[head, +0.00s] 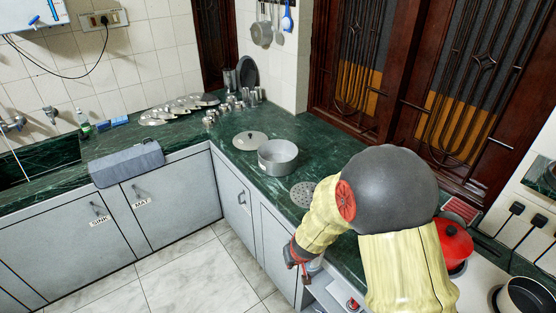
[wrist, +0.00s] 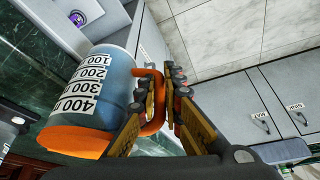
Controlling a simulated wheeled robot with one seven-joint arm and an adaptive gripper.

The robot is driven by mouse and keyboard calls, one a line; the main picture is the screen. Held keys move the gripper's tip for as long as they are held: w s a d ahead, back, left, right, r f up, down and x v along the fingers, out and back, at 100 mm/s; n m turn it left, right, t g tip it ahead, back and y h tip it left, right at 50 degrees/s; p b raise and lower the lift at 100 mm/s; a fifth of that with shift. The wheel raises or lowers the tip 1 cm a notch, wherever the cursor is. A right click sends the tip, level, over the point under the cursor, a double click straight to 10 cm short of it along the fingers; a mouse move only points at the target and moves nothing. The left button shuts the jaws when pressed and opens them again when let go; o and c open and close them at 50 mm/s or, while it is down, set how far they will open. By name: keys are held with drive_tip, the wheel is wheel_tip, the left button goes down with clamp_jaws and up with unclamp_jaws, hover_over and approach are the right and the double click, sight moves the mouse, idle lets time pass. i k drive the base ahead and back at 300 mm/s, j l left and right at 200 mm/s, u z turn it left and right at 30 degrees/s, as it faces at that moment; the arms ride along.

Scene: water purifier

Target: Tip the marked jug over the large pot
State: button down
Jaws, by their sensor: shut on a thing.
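The marked jug (wrist: 95,95) shows in the wrist view, with bluish clear walls, an orange base and handle, and a printed scale from 100 to 400. My gripper (wrist: 163,92) is shut on its orange handle. In the head view my gripper (head: 299,262) hangs in front of the counter's front edge, and only a small part of the jug (head: 315,264) shows beside it; my arm hides the rest. The large pot (head: 279,160) is silver, open and upright on the green counter, beyond and above my gripper in the picture. I cannot tell how full the jug is.
A lid (head: 250,140) lies left of the pot and a perforated disc (head: 302,193) lies nearer to me. Steel cups (head: 232,105) and plates stand at the back corner. A red pot (head: 454,243) sits to the right. The floor (head: 190,275) is clear.

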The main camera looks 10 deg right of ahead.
sight(277, 158)
drive_tip(key=i+j+z, duration=0.1)
drive_tip(key=i+j, duration=0.65)
drive_tip(key=i+j+z, duration=0.1)
drive_tip(key=i+j, duration=0.6)
drive_tip(key=i+j+z, duration=0.1)
drive_tip(key=i+j, duration=0.55)
drive_tip(key=j, duration=0.3)
